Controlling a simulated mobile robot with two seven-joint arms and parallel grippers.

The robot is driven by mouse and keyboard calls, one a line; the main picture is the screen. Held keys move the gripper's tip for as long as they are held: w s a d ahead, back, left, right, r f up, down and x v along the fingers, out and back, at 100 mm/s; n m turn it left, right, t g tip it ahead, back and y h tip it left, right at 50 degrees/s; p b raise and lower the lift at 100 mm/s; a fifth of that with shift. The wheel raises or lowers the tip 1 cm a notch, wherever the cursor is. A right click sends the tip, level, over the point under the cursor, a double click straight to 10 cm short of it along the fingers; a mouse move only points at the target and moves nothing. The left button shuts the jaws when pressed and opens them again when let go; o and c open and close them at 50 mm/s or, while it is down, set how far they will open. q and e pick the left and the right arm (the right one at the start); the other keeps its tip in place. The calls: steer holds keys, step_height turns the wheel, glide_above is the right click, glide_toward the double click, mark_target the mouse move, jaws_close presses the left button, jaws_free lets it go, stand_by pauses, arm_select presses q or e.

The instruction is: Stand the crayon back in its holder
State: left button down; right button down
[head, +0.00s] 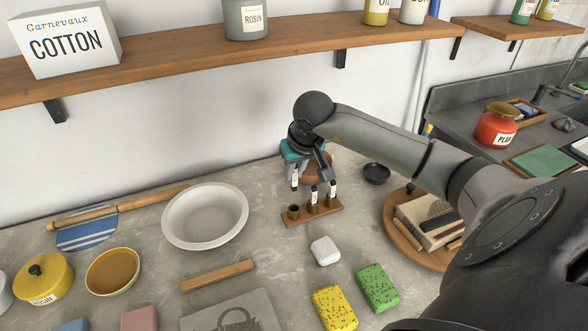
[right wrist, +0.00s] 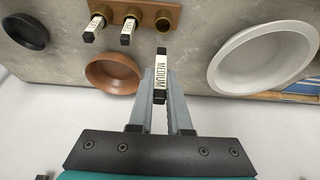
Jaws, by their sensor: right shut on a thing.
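The crayon (head: 295,181) is a slim white-labelled stick with dark ends. My right gripper (head: 297,168) is shut on it and holds it roughly upright, just behind and above the left end of the holder. In the right wrist view the crayon (right wrist: 161,72) reads MEDIUM and sits between the fingertips (right wrist: 161,84). The holder (head: 325,211) is a wooden strip with brass cups. Its left cup (head: 294,212) is empty; this cup also shows in the right wrist view (right wrist: 163,24). Two similar crayons stand in the other cups. The held crayon looks apart from the cup. My left gripper is out of view.
A terracotta bowl (right wrist: 113,73) is behind the holder, partly hidden by my gripper in the head view. A black dish (head: 376,173) is to its right, a white basin (head: 205,216) to its left. A white block (head: 325,251) lies in front. The shelf (head: 180,62) overhangs behind.

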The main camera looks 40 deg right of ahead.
mark_target(295, 186)
steer(key=shift+f+b, duration=1.6)
steer(key=shift+f, duration=1.05)
steer(key=shift+f+b, duration=1.6)
steer(key=shift+b, duration=0.05)
steer(key=c, duration=0.8)
jaws_free()
steer(key=shift+r, duration=0.15)
steer(key=p+v, duration=0.1)
steer(key=v, duration=1.4)
